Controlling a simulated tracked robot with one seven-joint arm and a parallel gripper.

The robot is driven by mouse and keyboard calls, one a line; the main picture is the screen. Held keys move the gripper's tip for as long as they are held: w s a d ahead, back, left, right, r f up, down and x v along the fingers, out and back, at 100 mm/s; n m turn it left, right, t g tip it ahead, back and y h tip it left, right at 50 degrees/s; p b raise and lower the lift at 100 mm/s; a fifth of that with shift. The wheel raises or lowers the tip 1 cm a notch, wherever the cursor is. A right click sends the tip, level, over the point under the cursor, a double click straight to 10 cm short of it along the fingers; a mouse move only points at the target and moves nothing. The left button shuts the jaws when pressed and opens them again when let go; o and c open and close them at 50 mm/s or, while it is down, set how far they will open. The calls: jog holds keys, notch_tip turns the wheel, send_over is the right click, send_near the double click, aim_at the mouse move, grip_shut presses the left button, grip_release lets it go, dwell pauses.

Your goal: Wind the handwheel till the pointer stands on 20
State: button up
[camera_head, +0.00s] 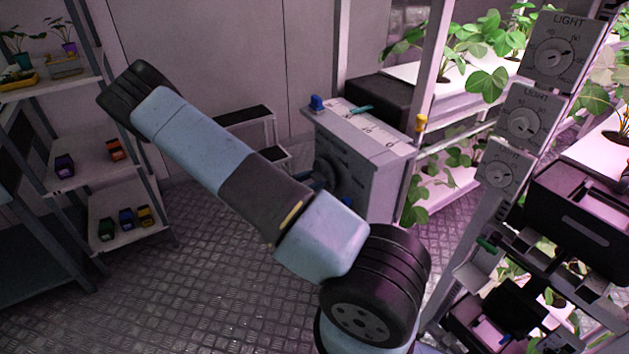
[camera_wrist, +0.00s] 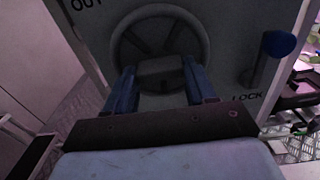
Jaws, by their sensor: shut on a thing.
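The handwheel (camera_head: 331,168) is a dark wheel on the front face of a grey box (camera_head: 375,190), partly hidden by my arm. In the wrist view the handwheel (camera_wrist: 160,11) shows as a spoked ring with a block at its middle. My gripper (camera_wrist: 161,75) has its blue fingers on either side of that block and is shut on it. On top of the box a white scale (camera_head: 383,133) carries a teal pointer (camera_head: 361,109). The pointer is near the scale's far-left part; the figures are too small to read surely.
A blue-knobbed lever (camera_wrist: 270,55) stands right of the wheel, above the word LOCK. Plant racks with LIGHT dials (camera_head: 524,122) stand at right, shelves (camera_head: 120,215) at left.

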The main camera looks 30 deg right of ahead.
jog(key=shift+a+f, duration=0.1)
jog(key=shift+a, duration=0.05)
dwell(0.3)
jog(key=o, duration=1)
jog(key=shift+o, duration=0.2)
jog(key=a, duration=1.3)
jog(key=shift+s+a, duration=0.2)
jog(key=shift+a, duration=0.15)
